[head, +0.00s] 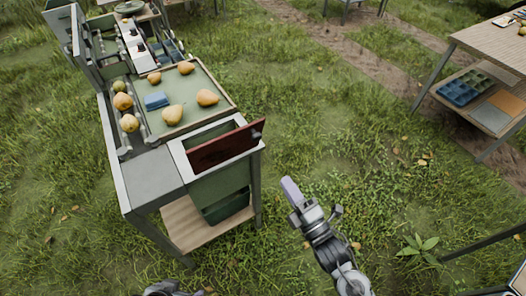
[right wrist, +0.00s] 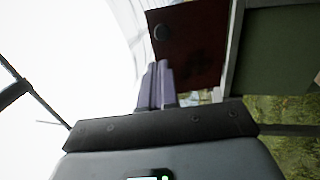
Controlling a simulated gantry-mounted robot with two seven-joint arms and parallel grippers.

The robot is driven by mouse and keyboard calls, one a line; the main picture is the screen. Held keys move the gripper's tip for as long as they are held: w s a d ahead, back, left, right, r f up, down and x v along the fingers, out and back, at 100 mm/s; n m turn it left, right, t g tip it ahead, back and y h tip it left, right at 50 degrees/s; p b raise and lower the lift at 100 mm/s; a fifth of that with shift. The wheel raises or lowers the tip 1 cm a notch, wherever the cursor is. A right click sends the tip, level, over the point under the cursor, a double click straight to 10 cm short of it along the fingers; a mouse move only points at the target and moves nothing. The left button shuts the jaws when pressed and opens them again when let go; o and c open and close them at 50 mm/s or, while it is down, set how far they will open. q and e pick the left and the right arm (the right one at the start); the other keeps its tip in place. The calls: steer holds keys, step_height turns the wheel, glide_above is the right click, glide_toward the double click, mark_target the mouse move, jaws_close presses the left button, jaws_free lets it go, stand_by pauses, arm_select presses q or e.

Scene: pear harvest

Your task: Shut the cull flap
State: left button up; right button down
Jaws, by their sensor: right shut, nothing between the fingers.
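The cull flap (head: 222,148) is a dark red-brown panel standing raised and tilted over the white-framed opening at the near right end of the sorting bench. A dark knob (head: 256,134) sits at its right end. My right gripper (head: 290,190) is shut and empty, to the right of the bench, apart from the flap in the head view. In the right wrist view the shut fingers (right wrist: 156,84) point up the picture, with the flap (right wrist: 207,58) and its round knob (right wrist: 189,32) beyond and right of them. My left gripper's fingers do not show.
The bench has a green tray (head: 190,90) holding several yellow pears and a blue block (head: 156,101). A green bin front (head: 222,190) is below the flap. A wooden table (head: 490,45) stands at the right. Grass between them is clear.

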mark_target(258, 138)
steer(key=b+x, duration=0.4)
steer(key=x, duration=0.8)
steer(key=shift+w+a+r+b, duration=0.15)
steer(key=shift+w+a+b, duration=0.15)
steer(key=shift+w, duration=0.25)
steer(key=shift+r, duration=0.1)
